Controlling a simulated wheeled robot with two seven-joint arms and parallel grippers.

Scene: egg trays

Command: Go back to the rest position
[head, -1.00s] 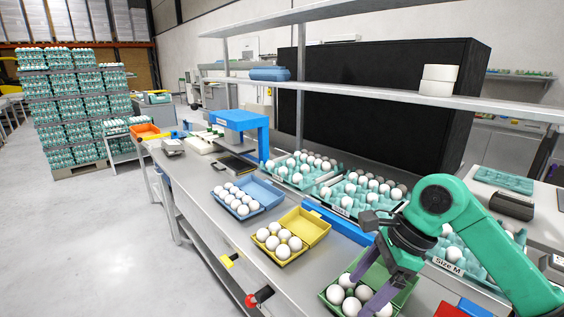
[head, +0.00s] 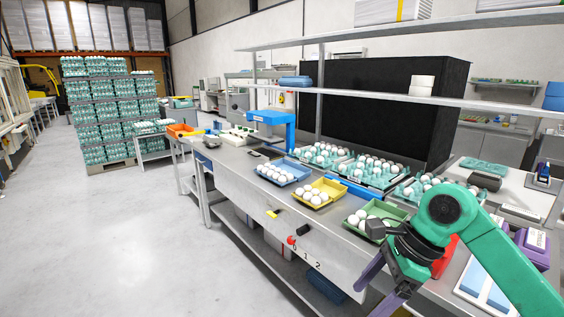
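My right gripper (head: 368,296) hangs at the lower right in the head view, on a green arm from the right edge. Its two purple fingers are apart, with nothing seen between them. It is in front of the table's near edge, below the green egg box (head: 395,212), and appears clear of it. The open green box holds several white eggs. The yellow egg box (head: 335,187) and the blue egg box (head: 290,163) stand further left, open with eggs in them. My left gripper is not in view.
Teal egg trays (head: 362,184) line the back of the table (head: 235,183) under a shelf (head: 420,96). A blue stand (head: 270,117) is further along. A red item is partly hidden behind my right arm. Stacked egg trays (head: 110,110) stand at the left; the floor there is clear.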

